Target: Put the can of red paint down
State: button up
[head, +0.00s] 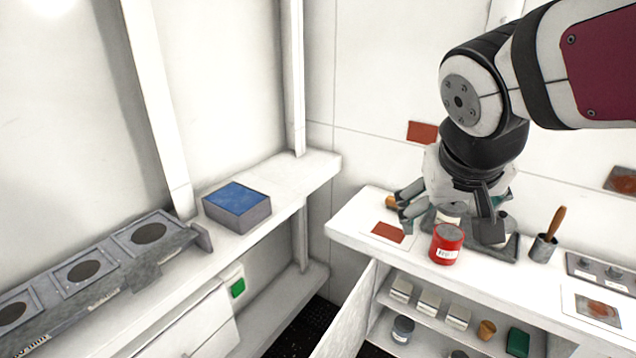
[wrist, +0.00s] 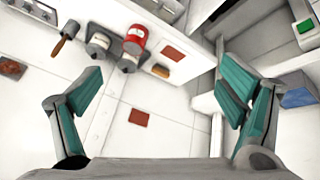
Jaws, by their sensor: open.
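The can of red paint (head: 446,246) stands upright on the white counter (head: 342,228) at the right, with a white label on its front. It also shows in the wrist view (wrist: 135,39), small and beyond my fingers. My gripper (head: 449,222) is open, above and behind the can in the head view. In the wrist view its teal-padded fingers (wrist: 160,76) are wide apart with nothing between them, clear of the can.
A red-brown swatch card (head: 388,232) lies left of the can. A brush pot (head: 543,247) stands to the right. Jars and cups fill the shelf (head: 415,340) below. A blue-topped box (head: 237,207) sits on the left bench. An open cabinet door (head: 347,318) juts out in front.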

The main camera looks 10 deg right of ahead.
jog(key=s+a+n+y, duration=0.3)
jog(key=s+a, duration=0.3)
jog(key=a, duration=0.3)
jog(key=shift+s+t+y, duration=0.3)
jog(key=shift+s+y, duration=0.05)
jog(key=shift+y, duration=0.15)
jog(key=shift+d+r, duration=0.1)
jog(key=shift+d, duration=0.05)
